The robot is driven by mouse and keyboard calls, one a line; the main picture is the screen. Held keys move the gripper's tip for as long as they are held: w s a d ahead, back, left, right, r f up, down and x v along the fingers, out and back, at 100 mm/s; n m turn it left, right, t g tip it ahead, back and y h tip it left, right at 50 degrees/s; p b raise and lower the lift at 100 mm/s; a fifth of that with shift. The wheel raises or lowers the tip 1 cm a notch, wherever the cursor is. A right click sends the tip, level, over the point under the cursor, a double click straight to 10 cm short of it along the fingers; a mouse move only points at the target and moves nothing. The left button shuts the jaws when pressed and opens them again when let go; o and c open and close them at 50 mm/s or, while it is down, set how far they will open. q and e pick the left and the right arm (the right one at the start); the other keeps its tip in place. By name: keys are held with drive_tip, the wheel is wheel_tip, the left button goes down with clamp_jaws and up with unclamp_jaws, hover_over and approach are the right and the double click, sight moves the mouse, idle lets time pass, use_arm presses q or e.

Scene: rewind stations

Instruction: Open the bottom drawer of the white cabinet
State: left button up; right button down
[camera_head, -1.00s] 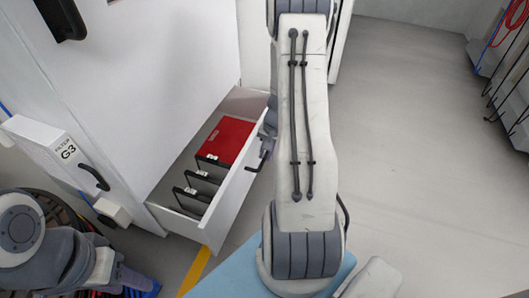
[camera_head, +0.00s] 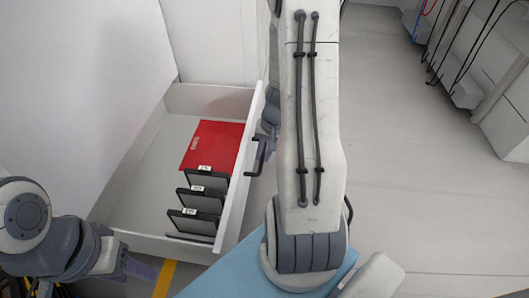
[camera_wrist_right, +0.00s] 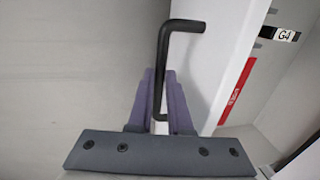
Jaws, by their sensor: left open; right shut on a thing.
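The bottom drawer (camera_head: 239,187) of the white cabinet (camera_head: 75,90) stands far out from the body, its inside in plain view. Its black bar handle (camera_head: 260,157) is on the front panel. In the right wrist view the purple fingers of my right gripper (camera_wrist_right: 160,100) are shut on the handle (camera_wrist_right: 162,60). In the head view my right arm mostly hides that gripper (camera_head: 269,125). My left gripper (camera_head: 142,268) is open and empty at the lower left, near the drawer's near side.
The drawer holds a red folder-like item (camera_head: 212,146) and several black-framed panels (camera_head: 205,204). A yellow floor line (camera_head: 165,279) runs below the drawer. Open grey floor (camera_head: 420,170) lies to the right, with hanging cables (camera_head: 450,45) at the far right.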

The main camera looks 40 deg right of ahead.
drive_tip(key=shift+s+d, duration=0.2)
drive_tip(key=shift+d, duration=0.05)
drive_tip(key=c, duration=0.8)
unclamp_jaws()
drive_tip(key=shift+c, duration=0.2)
wheel_tip(320, 180, up, 10)
drive_tip(key=s+d+p, duration=0.1)
drive_tip(key=p, duration=0.6)
drive_tip(key=shift+s+d+r, duration=0.15)
drive_tip(key=shift+s+d, duration=0.05)
drive_tip(key=shift+s, duration=0.15)
